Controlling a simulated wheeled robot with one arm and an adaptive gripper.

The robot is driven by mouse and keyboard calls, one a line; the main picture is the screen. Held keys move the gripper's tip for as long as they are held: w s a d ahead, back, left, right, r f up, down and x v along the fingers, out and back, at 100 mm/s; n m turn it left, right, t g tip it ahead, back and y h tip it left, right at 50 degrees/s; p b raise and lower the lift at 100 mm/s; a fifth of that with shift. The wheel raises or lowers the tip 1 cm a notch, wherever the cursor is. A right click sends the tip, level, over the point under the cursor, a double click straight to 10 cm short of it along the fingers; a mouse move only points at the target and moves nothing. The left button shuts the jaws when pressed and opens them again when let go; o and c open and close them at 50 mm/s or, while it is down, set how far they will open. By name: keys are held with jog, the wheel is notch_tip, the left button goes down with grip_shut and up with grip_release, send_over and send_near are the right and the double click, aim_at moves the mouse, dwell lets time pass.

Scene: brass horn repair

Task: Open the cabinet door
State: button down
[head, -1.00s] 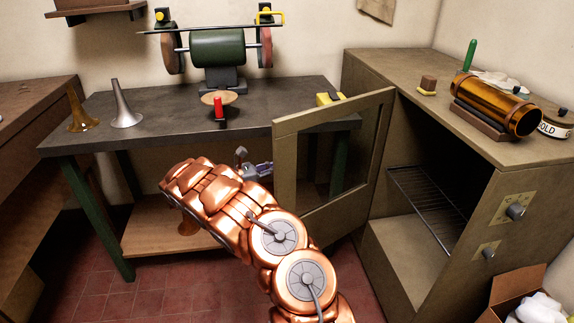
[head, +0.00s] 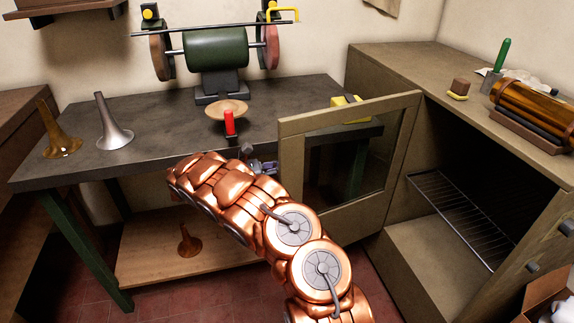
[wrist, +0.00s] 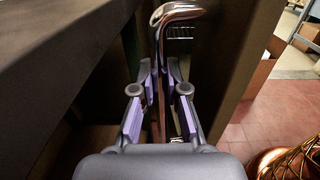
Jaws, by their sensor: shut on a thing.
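The cabinet (head: 395,75) stands at the right in the head view. Its olive-brown door (head: 292,150) has a glass pane and is swung wide open, so the dark inside and a wire rack (head: 460,215) show. My gripper (head: 262,166) is at the door's free left edge, partly hidden by my copper arm. In the wrist view my gripper (wrist: 160,85) has its purple-padded fingers on both sides of the shiny metal handle (wrist: 178,14), shut on it. The door's panel (wrist: 222,50) is just right of the fingers there.
A grey workbench (head: 165,125) with a green grinder (head: 217,50) stands close behind and left of the door. A red-handled tool (head: 229,123) lies near its front edge. A cardboard box (head: 540,295) is at the lower right. Red tiled floor shows below.

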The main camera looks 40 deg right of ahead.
jog(key=shift+s, duration=0.1)
jog(key=c, duration=1.2)
grip_release()
jog(key=shift+a, duration=0.1)
jog(key=shift+v, duration=6)
jog(key=shift+s, duration=0.1)
